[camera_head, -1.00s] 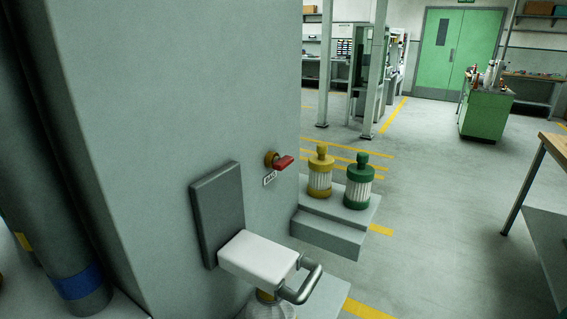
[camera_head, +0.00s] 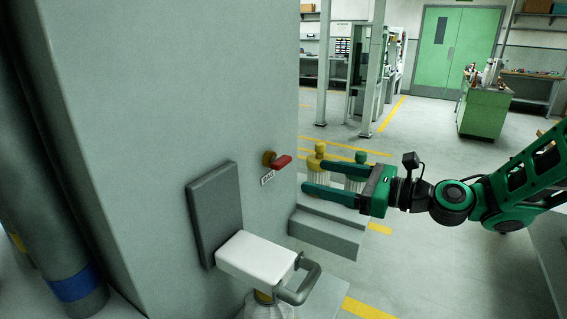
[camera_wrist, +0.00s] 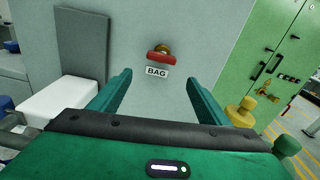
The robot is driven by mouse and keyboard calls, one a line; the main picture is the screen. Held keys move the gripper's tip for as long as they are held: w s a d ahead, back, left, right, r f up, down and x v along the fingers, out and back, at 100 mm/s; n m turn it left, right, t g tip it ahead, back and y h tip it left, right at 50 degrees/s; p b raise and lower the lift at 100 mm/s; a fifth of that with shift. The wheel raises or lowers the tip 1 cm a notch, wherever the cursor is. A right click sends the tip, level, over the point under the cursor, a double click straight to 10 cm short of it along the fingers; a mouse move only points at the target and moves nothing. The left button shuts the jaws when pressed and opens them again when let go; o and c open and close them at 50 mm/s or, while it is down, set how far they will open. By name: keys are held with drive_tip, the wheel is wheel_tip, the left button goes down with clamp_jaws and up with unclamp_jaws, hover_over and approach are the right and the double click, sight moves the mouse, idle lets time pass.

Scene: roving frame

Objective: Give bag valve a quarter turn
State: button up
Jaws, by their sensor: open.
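The bag valve (camera_head: 280,160) has a red lever on a brass body and sticks out of the grey wall panel. A label reading BAG (camera_wrist: 158,71) is just below it. In the wrist view the red lever (camera_wrist: 161,58) lies about level, ahead of and between my fingertips. My gripper (camera_head: 303,175) is green and open, its fingers pointing left toward the panel. It is to the right of the valve and apart from it. Nothing is between the fingers.
A white block with a grey handle (camera_head: 257,254) juts from the panel below the valve, beside a dark plate (camera_head: 214,214). Yellow and green canisters stand on a grey step (camera_head: 326,232), partly hidden by my gripper. Open floor lies to the right.

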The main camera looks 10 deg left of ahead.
sight(287, 162)
drive_tip(key=shift+m+y, duration=0.4)
drive_tip(key=shift+m, duration=0.1)
drive_tip(key=x, duration=0.3)
drive_tip(key=r+x, duration=0.1)
drive_tip(key=x, duration=0.7)
drive_tip(key=shift+w+a+r, duration=0.15)
drive_tip(key=shift+w+a, duration=0.05)
drive_tip(key=shift+d, duration=0.1)
drive_tip(key=c, duration=1.1)
